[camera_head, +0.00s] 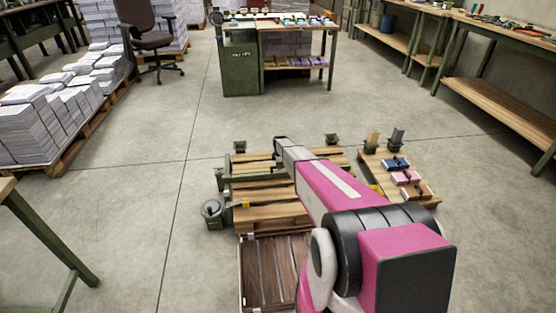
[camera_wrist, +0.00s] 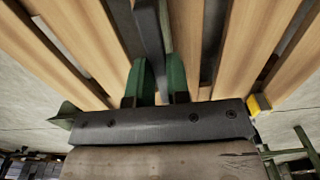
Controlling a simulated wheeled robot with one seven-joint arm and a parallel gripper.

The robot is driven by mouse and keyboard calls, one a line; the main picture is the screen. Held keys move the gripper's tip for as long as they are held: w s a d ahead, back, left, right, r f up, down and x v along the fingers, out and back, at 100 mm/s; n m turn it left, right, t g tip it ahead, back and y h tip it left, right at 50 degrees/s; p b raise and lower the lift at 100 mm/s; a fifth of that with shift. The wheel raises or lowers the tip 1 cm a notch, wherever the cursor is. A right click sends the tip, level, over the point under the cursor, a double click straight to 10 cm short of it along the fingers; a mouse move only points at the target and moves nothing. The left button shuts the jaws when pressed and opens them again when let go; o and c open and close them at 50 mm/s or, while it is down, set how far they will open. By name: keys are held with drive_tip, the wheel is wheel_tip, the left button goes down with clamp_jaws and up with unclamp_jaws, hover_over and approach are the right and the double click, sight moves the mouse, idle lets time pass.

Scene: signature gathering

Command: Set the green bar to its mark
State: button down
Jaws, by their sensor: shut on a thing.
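The wrist view shows my gripper (camera_wrist: 159,86) from behind, with its two green fingertips close together over a slatted wooden top (camera_wrist: 232,50). A narrow bar with a green edge (camera_wrist: 167,25) and a dark grey side runs away from between the fingers, and the gripper is shut on it. The place of contact is partly hidden by the fingers and the dark plate. The low slatted stand (camera_head: 262,213) shows to the left of the arm. A small yellow marker (camera_wrist: 260,104) shows at the right in the wrist view; I cannot tell whether it is the bar's mark.
A side board (camera_head: 422,202) with blue and pink blocks (camera_head: 405,178) stands right of the arm. A dark slatted tray (camera_head: 272,272) lies in front. Open floor (camera_head: 135,215) lies to the left.

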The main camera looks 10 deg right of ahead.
drive_tip(key=s, duration=0.6)
drive_tip(key=shift+s, duration=0.15)
drive_tip(key=c, duration=1.1)
unclamp_jaws()
wheel_tip(320, 180, up, 11)
drive_tip(key=shift+f, duration=0.1)
